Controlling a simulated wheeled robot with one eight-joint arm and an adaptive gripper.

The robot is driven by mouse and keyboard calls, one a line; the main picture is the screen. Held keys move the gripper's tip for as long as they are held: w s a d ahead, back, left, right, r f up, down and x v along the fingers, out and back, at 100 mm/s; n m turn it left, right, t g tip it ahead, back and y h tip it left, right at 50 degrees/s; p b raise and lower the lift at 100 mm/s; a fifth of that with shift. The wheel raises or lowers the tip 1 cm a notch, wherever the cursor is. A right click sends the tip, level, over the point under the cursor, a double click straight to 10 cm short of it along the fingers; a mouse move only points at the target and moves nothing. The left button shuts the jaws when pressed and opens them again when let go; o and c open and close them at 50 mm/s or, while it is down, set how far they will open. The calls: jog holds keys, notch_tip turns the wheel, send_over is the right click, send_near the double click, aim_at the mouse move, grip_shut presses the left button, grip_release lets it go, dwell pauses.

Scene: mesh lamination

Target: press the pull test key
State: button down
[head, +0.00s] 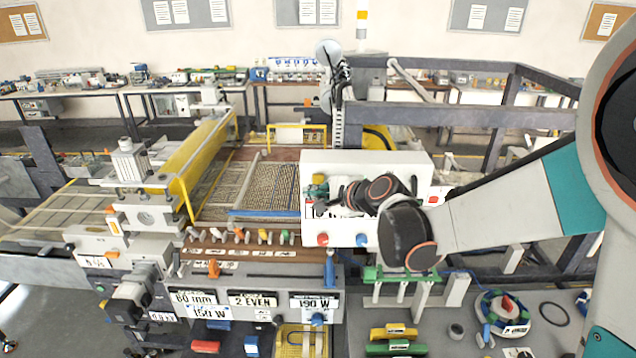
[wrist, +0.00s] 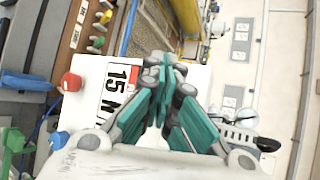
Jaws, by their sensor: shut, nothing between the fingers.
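A white control box (head: 366,165) stands at the right end of the machine. It has a red key (head: 323,239) and a blue key (head: 361,239) along its lower front. I read no key marked pull test. In the wrist view the red key (wrist: 70,83) stands beside a display (wrist: 120,88) reading "15 N", partly covered by my fingers. My gripper (wrist: 166,62) is shut and empty, its fingertips over the white box. In the head view my gripper (head: 338,197) is in front of the box, above the keys. Whether it touches the box cannot be told.
A row of coloured knobs (head: 240,235) runs along the machine front, left of the box. Below are displays, one reading "2 EVEN" (head: 252,299). A green-topped rack (head: 395,273) and a grey table (head: 465,325) with small parts lie at lower right.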

jog(key=s, duration=0.3)
jog(key=shift+s, duration=0.2)
dwell(0.5)
jog(key=s+d+f+n+g+h+b, duration=0.1)
jog(key=s+d+f+n+h+b, duration=0.3)
jog(key=s+d+f+n+b, duration=0.3)
jog(key=s+d+f+n+g+h+b, duration=0.2)
jog(key=s+d+f+n+h+b, duration=0.2)
jog(key=s+d+f+b, duration=0.9)
jog(key=s+f+n+b, duration=0.3)
jog(key=s+f+b, duration=0.2)
jog(key=s, duration=0.4)
jog(key=shift+f+b, duration=0.25)
jog(key=shift+b, duration=0.2)
